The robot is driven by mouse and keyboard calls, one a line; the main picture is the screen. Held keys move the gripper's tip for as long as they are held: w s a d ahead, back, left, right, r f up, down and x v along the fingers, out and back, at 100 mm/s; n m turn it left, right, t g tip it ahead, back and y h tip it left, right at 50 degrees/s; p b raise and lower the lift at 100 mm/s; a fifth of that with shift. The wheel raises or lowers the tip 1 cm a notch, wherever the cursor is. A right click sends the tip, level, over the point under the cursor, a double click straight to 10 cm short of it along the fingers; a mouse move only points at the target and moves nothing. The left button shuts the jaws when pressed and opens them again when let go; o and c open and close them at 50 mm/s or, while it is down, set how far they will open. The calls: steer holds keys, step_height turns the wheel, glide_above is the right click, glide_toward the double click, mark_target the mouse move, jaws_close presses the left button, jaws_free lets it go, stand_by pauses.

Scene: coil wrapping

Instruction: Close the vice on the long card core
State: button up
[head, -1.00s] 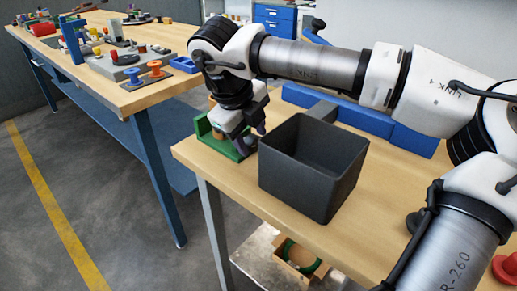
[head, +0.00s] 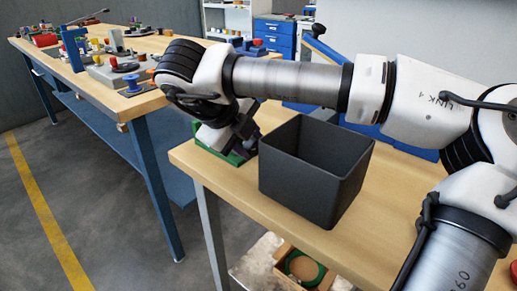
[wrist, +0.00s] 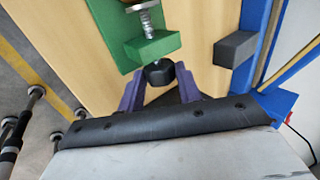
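The green vice (head: 236,158) stands at the near left corner of the wooden bench, mostly hidden behind my gripper in the head view. In the wrist view its green body (wrist: 152,46) shows at the top, with a silver screw (wrist: 149,24) and a black knob (wrist: 159,72). My gripper (wrist: 160,70) has its two purple fingers on either side of the knob, with small gaps visible, so it looks open around it. In the head view my gripper (head: 240,143) is tilted down at the vice. I cannot make out the long card core in the current frames.
A dark open bin (head: 315,170) stands on the bench right beside the vice and my gripper. A grey block (wrist: 236,49) and blue rail (wrist: 262,40) lie to the right in the wrist view. A box with a green ring (head: 302,268) is below the bench.

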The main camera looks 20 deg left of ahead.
steer(key=shift+c, duration=0.8)
steer(key=shift+w+d+r+g+p, duration=0.1)
steer(key=shift+r+g+p, duration=0.35)
steer(key=shift+p, duration=0.4)
steer(key=shift+w+g+y+p, duration=0.2)
steer(key=shift+g+y+p, duration=0.3)
steer(key=shift+g+p, duration=0.5)
steer(key=shift+f+g, duration=0.3)
steer(key=shift+g, duration=0.05)
steer(key=shift+r+p, duration=0.1)
steer(key=shift+p, duration=0.25)
